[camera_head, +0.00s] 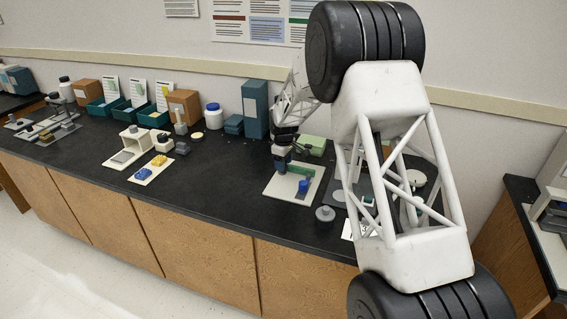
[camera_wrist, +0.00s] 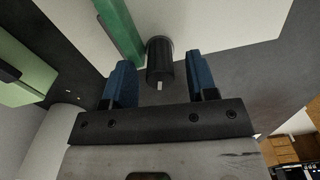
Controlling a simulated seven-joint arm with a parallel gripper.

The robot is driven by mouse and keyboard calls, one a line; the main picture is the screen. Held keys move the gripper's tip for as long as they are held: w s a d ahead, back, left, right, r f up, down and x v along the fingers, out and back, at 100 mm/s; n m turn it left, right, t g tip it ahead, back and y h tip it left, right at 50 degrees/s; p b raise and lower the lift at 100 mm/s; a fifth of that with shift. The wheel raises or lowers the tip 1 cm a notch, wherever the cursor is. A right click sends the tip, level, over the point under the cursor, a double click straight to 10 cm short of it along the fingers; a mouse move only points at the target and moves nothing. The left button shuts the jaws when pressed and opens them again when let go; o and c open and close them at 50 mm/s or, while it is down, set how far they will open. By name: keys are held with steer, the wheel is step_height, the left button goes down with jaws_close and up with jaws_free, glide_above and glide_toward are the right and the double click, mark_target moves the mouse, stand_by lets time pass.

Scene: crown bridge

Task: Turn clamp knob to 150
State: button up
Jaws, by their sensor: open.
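A black round knob (camera_wrist: 160,65) with a small white mark on its edge shows in the wrist view. It stands between the two blue fingers of my gripper (camera_wrist: 160,72), with a visible gap on each side, wider on the right. A green bar (camera_wrist: 121,30) lies just left of the knob, over a white board. In the head view, my gripper (camera_head: 281,162) is at the left part of the white board (camera_head: 276,187), beside the green bar (camera_head: 299,170). The black knob is not clearly visible there. My gripper is open and holds nothing.
A blue knob-like piece (camera_head: 303,186) stands on the same board. A grey round piece (camera_head: 325,213) sits near the counter's front edge. A light green box (camera_head: 313,145) is behind the board.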

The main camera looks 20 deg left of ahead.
steer(key=shift+c, duration=0.2)
steer(key=c, duration=0.9)
steer(key=shift+m, duration=0.4)
steer(key=m, duration=0.3)
steer(key=shift+m, duration=2.1)
steer(key=o, duration=0.9)
